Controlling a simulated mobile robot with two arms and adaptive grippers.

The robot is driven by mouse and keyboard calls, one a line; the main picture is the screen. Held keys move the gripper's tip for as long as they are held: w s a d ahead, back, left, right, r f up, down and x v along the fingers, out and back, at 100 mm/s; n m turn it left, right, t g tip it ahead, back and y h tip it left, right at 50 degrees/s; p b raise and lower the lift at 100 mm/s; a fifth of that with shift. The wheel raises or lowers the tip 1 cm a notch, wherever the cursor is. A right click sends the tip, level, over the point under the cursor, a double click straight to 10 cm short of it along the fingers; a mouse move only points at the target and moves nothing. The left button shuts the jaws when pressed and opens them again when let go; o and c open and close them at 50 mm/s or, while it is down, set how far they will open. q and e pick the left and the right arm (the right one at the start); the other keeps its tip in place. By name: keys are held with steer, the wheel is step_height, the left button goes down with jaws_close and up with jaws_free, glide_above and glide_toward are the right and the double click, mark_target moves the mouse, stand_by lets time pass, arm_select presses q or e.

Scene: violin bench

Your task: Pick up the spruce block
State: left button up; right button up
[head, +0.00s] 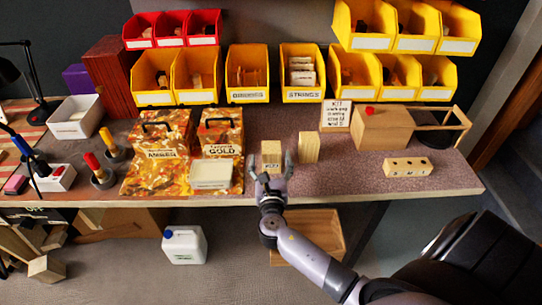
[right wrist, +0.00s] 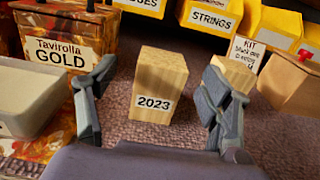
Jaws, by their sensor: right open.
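A pale wooden block (head: 271,149) stands upright on the bench. In the right wrist view its front (right wrist: 157,85) carries a white label reading 2023. My right gripper (head: 272,168) is open at the near side of this block. In the right wrist view one finger shows on each side of it, with gaps between. A second pale wooden block (head: 308,147) stands to the right and has no label that I can see. In the right wrist view it is mostly hidden behind the right finger. Neither block's wood is named in view. My left gripper is not in view.
Left of the block stand boxes marked AMBER (head: 160,140) and GOLD (head: 222,125), and a pale tray (head: 211,174). A KIT sign (head: 336,116), a wooden box (head: 382,130) and a drilled block (head: 407,167) stand right. Yellow bins (head: 247,73) line the back. The bench front right of the gripper is clear.

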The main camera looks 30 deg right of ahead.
mark_target(271, 147)
steer(key=shift+p+x, duration=0.35)
steer(key=shift+x, duration=2.8)
steer(key=shift+s+d+f, duration=0.1)
steer(key=c, duration=1.3)
